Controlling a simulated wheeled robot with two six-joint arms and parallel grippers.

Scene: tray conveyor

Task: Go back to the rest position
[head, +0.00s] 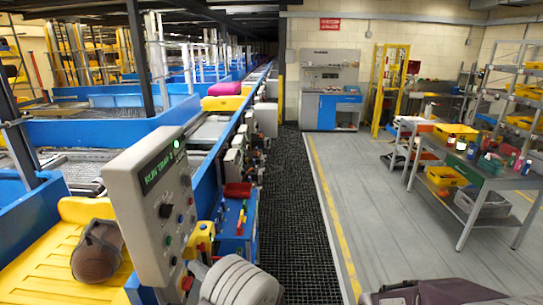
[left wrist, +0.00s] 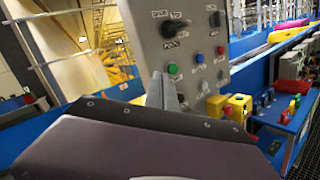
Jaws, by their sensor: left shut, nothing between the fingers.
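My left gripper (left wrist: 168,92) shows in the left wrist view as grey metal fingers beyond a dark purple body. The fingers are shut with nothing between them. They appear in front of the grey control panel (left wrist: 180,35), which has green, blue and red buttons; the gap between them cannot be told. The same control panel (head: 150,205) stands at the left in the head view, with a lit green lamp. I cannot make out a right gripper in either view.
A brown ball-like item (head: 97,252) lies on a yellow tray (head: 40,275) at the lower left. The blue-sided conveyor (head: 215,165) runs into the distance. A dark grated walkway (head: 290,200) and grey floor are clear. A grey worktable (head: 510,178) with bins stands at the right.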

